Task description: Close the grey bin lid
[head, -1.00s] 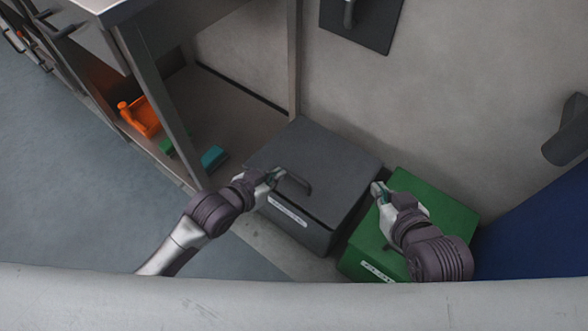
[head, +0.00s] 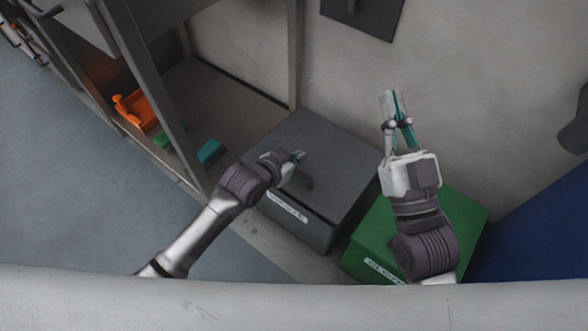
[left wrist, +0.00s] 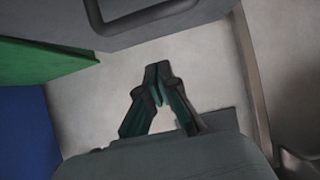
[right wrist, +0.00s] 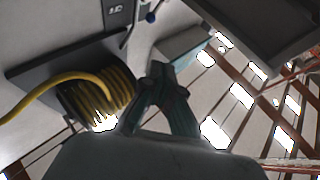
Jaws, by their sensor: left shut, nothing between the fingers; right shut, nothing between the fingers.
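The grey bin (head: 320,236) stands on the floor against the wall, with a white label on its front. Its dark grey lid (head: 322,150) lies flat over the top in the head view, with a handle (head: 304,181) near the front edge. My left gripper (head: 299,156) is shut and empty, above the lid and close to the handle, which it partly hides. In the left wrist view its fingers (left wrist: 158,95) meet at the tips, and a grey handle shows above. My right gripper (head: 390,95) is shut and empty, raised above the green bin and pointing toward the wall.
A green bin (head: 463,219) stands just right of the grey one, and a blue surface (head: 530,240) lies further right. A metal-framed bench (head: 150,80) is at left, with an orange item (head: 140,108) and a teal block (head: 210,152) on its lower shelf.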

